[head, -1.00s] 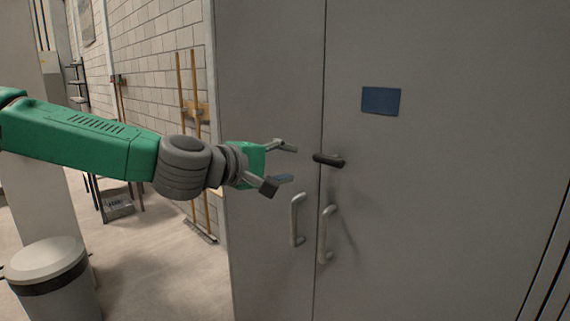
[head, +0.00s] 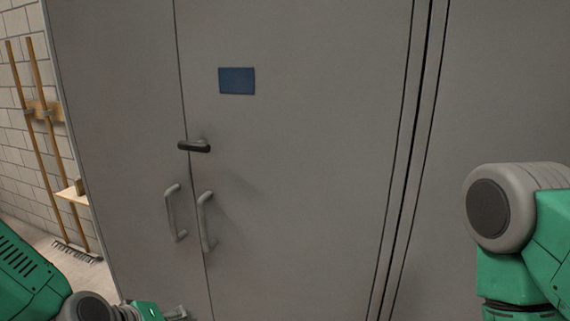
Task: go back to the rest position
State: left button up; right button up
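My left arm comes in low at the bottom left. Its gripper (head: 176,313) is only partly in view at the bottom edge, in front of the left door, with part of a finger showing. Whether it is open or shut is not visible. My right arm (head: 515,225) shows at the right edge, bent downward. Its gripper is below the picture and out of view.
A tall grey cabinet (head: 300,190) fills the middle, with its doors closed. It has a black lever handle (head: 194,146), two pale pull handles (head: 174,213) and a blue plate (head: 236,81). Long-handled tools (head: 45,130) lean against the brick wall at left.

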pick_arm(q)
jog(key=s+a+f+m+g+y, duration=0.2)
jog(key=s+a+f+m+g, duration=0.1)
jog(key=s+f, duration=0.6)
jog(key=s+a+f+m+g+y+b, duration=0.1)
jog(key=s+a+f+m+g, duration=0.3)
jog(key=s+f, duration=0.6)
jog(key=s+m, duration=0.1)
jog(key=s, duration=0.5)
jog(key=shift+s+a+y, duration=0.25)
jog(key=shift+s+y, duration=0.15)
jog(key=shift+f, duration=0.1)
